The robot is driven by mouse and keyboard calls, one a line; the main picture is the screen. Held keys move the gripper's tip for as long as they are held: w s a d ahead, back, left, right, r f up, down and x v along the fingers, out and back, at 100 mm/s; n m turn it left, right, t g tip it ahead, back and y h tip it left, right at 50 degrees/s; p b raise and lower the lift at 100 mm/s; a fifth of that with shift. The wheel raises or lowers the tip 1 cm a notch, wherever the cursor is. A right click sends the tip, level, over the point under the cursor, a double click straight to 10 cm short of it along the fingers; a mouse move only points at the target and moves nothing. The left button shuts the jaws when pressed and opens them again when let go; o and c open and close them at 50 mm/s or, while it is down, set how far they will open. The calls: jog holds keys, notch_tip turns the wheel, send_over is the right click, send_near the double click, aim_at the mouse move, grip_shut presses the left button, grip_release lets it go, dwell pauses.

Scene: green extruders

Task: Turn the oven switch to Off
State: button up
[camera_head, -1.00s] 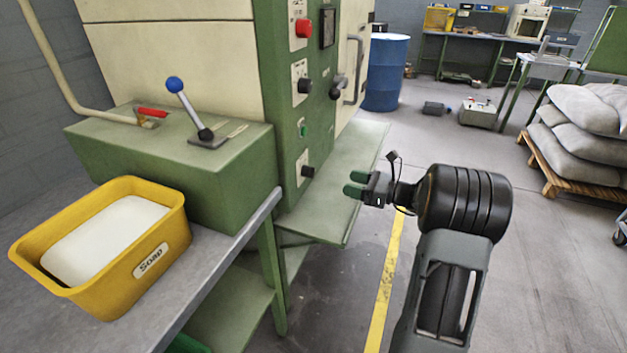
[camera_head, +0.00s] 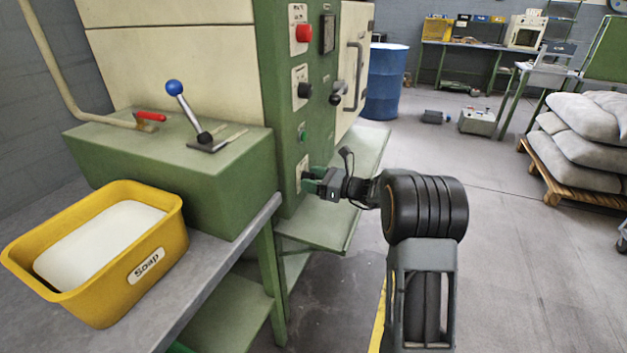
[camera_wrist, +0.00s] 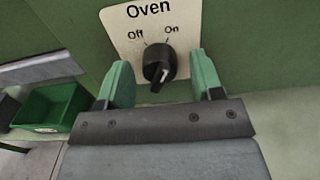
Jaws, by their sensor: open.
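The oven switch (camera_wrist: 159,66) is a black round knob on a cream plate (camera_wrist: 150,30) marked "Oven", with "Off" at upper left and "On" at upper right. In the head view, my gripper (camera_head: 309,180) is at the lower plate on the green machine front (camera_head: 281,120), and hides the knob there.
A green shelf (camera_head: 320,232) juts out below my gripper. A yellow soap bin (camera_head: 110,300) stands on the left bench. Open floor lies to the right.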

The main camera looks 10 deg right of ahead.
jog(key=c, duration=0.9)
jog(key=shift+f+n+b, duration=0.1)
jog(key=shift+n+b, duration=0.2)
jog(key=shift+b, duration=0.1)
jog(key=shift+f+n+b, duration=0.15)
jog(key=shift+n+b, duration=0.85)
jog(key=n+b, duration=0.3)
jog(key=shift+n+b, duration=0.3)
jog(key=shift+b, duration=0.05)
jog(key=n+b, duration=0.3)
jog(key=shift+n+b, duration=1.3)
jog(key=shift+r, duration=0.2)
